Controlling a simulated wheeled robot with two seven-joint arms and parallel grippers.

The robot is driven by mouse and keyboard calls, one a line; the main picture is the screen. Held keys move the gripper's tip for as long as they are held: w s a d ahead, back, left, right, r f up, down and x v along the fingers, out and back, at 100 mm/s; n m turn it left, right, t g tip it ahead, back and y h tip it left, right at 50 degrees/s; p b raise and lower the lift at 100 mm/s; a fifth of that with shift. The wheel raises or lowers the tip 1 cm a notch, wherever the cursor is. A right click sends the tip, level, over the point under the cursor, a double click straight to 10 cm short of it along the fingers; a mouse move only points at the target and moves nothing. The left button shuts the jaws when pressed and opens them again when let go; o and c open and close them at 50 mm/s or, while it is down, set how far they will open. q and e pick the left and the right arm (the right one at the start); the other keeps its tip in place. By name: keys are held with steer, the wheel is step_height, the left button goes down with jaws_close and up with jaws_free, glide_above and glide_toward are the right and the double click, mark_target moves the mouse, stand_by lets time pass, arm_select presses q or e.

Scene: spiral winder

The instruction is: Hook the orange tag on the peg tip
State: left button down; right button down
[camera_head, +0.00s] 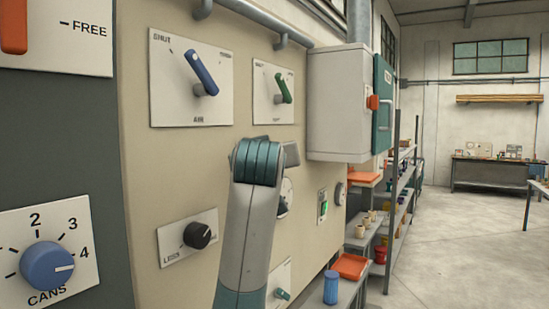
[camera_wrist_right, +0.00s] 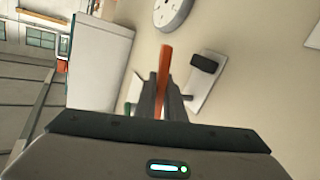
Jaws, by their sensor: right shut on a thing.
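In the right wrist view my right gripper (camera_wrist_right: 166,95) is shut on the orange tag (camera_wrist_right: 165,62). The tag shows edge-on as a narrow strip sticking out beyond the fingers. Behind it is the beige machine panel (camera_wrist_right: 235,95), with a black part on a white plate (camera_wrist_right: 203,63) to the right of the tag. I cannot make out the peg tip in either view. In the head view my right arm covers the middle of the panel (camera_head: 140,165) and hides its gripper and the tag. My left gripper is not in view.
The panel carries a blue lever (camera_head: 202,72), a green lever (camera_head: 283,88), a black knob (camera_head: 198,235) and a gauge (camera_head: 285,196) partly behind my arm. A grey cabinet (camera_head: 337,100) juts out at right, with shelves (camera_head: 395,220) beyond.

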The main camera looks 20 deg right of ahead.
steer(key=w+a, duration=0.1)
steer(key=w+a+f, duration=0.1)
steer(key=w, duration=0.1)
steer(key=shift+w+a+f, duration=0.1)
steer(key=shift+w+a, duration=0.1)
steer(key=shift+a, duration=0.15)
stand_by(0.5)
stand_by(0.6)
steer(key=c, duration=1.8)
jaws_free()
steer(key=shift+c, duration=0.2)
steer(key=shift+o, duration=0.4)
steer(key=shift+s+d, duration=0.1)
steer(key=shift+d, duration=0.1)
steer(key=shift+a, duration=0.15)
